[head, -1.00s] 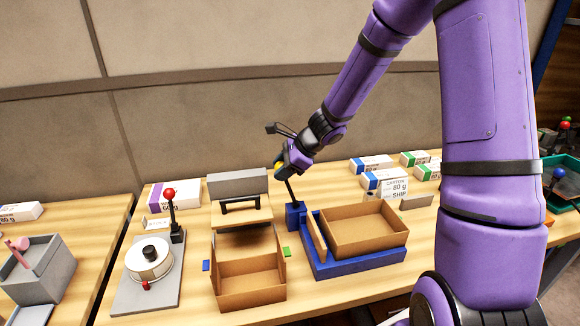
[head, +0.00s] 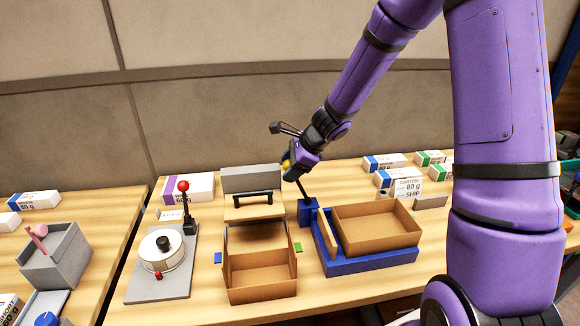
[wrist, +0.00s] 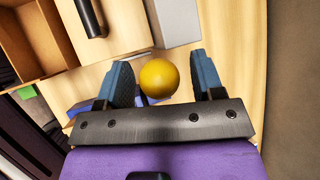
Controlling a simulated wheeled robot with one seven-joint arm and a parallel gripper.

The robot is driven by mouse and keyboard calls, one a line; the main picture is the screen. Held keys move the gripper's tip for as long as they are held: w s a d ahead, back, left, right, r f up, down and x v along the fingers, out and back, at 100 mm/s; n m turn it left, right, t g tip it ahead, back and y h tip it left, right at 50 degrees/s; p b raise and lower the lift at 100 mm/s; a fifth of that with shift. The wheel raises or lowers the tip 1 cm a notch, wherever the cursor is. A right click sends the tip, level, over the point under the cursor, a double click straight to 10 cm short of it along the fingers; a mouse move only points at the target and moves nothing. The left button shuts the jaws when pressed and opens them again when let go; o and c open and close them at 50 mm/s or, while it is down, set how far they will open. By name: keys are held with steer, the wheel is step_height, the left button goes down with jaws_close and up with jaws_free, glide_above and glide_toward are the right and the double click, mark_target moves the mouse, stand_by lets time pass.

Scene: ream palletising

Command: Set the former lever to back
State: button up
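The former is a blue frame (head: 368,262) holding an open brown carton (head: 375,230). Its lever (head: 302,188) is a dark rod rising from a blue block (head: 308,211) at the frame's back left corner, leaning up and to the left. The lever's yellow ball knob (wrist: 160,78) shows in the wrist view between my two blue fingers, with a gap visible on each side. My gripper (head: 289,165) is at the lever's top and open around or just behind the knob; the exact depth is hard to tell. In the head view my gripper partly hides the knob.
Left of the lever stands a grey station with a black handle (head: 253,194) and an open carton (head: 261,278). Further left is a red-knobbed lever (head: 184,187) beside a white reel (head: 161,252). Paper reams (head: 384,163) lie behind the former.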

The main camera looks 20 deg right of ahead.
steer(key=shift+d+r, duration=0.1)
steer(key=shift+r, duration=0.05)
steer(key=v, duration=1)
steer(key=shift+s+r, duration=0.2)
steer(key=shift+d, duration=0.1)
